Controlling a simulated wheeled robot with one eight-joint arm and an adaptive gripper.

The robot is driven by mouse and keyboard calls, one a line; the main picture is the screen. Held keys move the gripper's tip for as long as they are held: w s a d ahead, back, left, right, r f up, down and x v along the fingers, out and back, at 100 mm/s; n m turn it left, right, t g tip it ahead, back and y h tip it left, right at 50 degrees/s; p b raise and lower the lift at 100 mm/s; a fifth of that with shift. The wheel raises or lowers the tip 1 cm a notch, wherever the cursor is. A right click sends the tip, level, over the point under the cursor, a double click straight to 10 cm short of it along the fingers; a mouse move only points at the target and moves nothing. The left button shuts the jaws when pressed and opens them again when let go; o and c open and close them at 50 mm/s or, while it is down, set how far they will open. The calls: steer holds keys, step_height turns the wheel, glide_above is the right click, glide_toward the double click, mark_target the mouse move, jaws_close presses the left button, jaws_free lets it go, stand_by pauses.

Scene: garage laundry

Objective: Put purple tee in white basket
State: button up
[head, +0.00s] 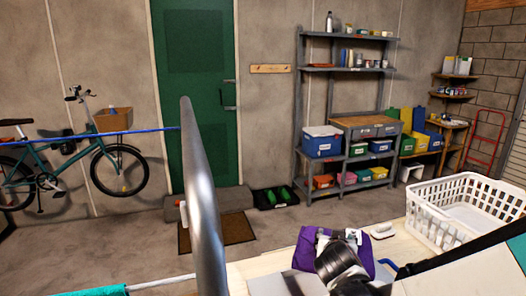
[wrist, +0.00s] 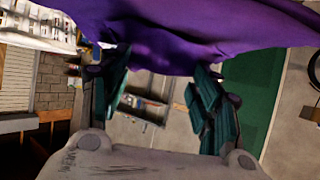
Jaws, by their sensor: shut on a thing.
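The purple tee (head: 308,249) hangs bunched at my gripper (head: 338,240) above the pale worktop in the head view. In the wrist view, the purple tee (wrist: 185,35) stretches across the top, between and beyond the fingertips of my gripper (wrist: 150,75). My gripper is shut on the tee. The white basket (head: 432,218) stands on the worktop to the right of my gripper, apart from the tee. Its visible inside looks empty. My arm hides part of the tee and the worktop.
A small white object (head: 382,231) lies on the worktop between the tee and the basket. A grey metal pole (head: 204,200) rises in the left foreground. Shelves (head: 345,120) with bins, a green door (head: 195,90) and a bicycle (head: 75,165) stand farther back.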

steer(key=s+f+n+y, duration=0.1)
steer(key=s+f, duration=0.1)
steer(key=s+f+n+y, duration=0.1)
steer(key=f, duration=0.1)
steer(key=shift+s+f+n+t+y, duration=0.25)
steer(key=shift+s+n+t+y, duration=0.05)
steer(key=shift+s, duration=0.05)
steer(key=shift+s+f+n+y, duration=0.2)
steer(key=shift+s+n+y, duration=0.2)
steer(key=shift+s, duration=0.35)
